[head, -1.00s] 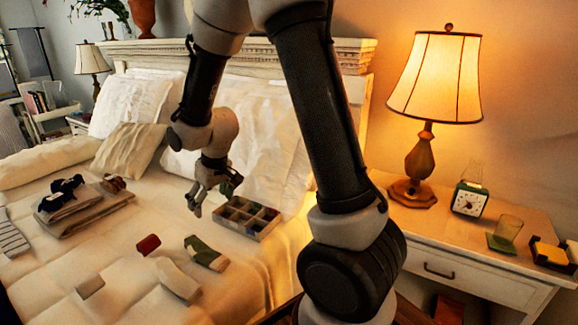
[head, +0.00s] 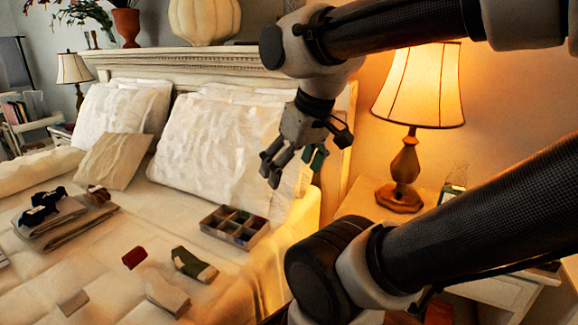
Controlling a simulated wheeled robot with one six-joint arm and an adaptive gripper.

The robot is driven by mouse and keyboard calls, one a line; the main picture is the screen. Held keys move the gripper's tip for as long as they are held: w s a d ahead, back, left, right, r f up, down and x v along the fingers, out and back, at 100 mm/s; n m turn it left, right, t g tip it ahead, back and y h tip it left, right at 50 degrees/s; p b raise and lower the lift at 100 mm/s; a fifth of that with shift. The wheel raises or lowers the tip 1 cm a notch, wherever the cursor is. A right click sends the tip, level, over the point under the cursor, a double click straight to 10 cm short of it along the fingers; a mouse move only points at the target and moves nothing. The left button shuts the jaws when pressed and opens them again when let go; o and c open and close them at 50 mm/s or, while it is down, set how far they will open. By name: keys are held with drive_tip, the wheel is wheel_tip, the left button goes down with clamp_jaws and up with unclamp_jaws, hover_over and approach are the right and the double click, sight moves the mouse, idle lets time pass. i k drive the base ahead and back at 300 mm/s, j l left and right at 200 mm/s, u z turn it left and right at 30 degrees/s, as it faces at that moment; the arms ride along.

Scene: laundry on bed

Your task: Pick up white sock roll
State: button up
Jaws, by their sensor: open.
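A small pale roll (head: 73,302), which looks like the white sock roll, lies on the bed at the lower left of the head view. A longer white sock (head: 167,293) lies flat to its right. My gripper (head: 294,167) is open, raised in the air to the upper right of the compartment box and well away from the pale roll. A dark green patch shows by its right finger; I cannot tell whether it belongs to the gripper.
A dark red roll (head: 134,258) and a green sock (head: 194,264) lie nearby on the bed. The divided box (head: 236,226) holds several dark items. Folded clothes (head: 66,221) lie at the left. A lit lamp (head: 418,88) stands on the nightstand at the right.

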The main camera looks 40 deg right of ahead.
sight(69, 305)
drive_tip(key=i+u, duration=0.15)
drive_tip(key=u, duration=0.25)
drive_tip(key=i+u, duration=0.1)
drive_tip(key=u, duration=0.25)
drive_tip(key=j, duration=0.05)
